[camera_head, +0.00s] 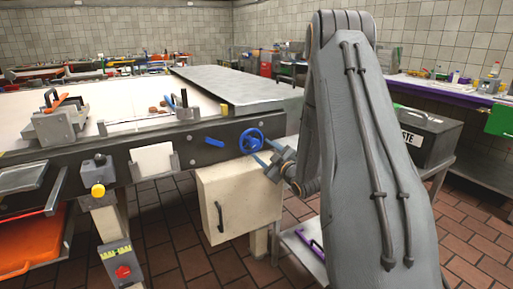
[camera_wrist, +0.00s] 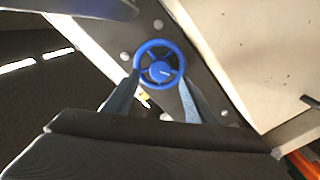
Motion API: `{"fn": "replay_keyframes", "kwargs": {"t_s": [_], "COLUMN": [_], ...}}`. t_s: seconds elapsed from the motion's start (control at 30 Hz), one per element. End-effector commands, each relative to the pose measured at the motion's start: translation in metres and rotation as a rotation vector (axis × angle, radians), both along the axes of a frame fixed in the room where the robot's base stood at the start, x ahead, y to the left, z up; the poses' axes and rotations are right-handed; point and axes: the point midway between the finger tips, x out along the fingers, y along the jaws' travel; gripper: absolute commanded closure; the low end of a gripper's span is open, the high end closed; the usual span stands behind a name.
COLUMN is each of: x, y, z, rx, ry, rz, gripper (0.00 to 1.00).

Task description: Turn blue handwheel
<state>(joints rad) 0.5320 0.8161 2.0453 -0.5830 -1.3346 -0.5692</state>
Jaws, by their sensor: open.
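The blue handwheel (camera_head: 251,141) is a spoked ring on the dark side rail of the long table, at its right end in the head view. In the wrist view the handwheel (camera_wrist: 160,64) is upper centre, on a dark panel. My gripper (camera_head: 262,157) reaches toward it from the right. In the wrist view my gripper (camera_wrist: 160,80) is open, with one finger at the lower left of the rim and one at the lower right. I cannot tell whether the fingers touch the rim.
A cream cabinet (camera_head: 236,200) with a black handle hangs below the rail. A blue lever (camera_head: 214,142) is left of the wheel. A dark waste box (camera_head: 425,140) stands behind my arm.

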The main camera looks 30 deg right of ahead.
Motion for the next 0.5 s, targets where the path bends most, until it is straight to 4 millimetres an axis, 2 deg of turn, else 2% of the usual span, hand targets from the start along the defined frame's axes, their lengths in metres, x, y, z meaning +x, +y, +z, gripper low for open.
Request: {"fn": "replay_keyframes", "kwargs": {"t_s": [0.23, 0.5], "x": [0.038, 0.054], "y": [0.002, 0.002], "z": [0.000, 0.000], "rx": [0.001, 0.003], "ry": [-0.001, -0.001], "rz": [0.002, 0.001], "gripper": [0.49, 0.49]}}
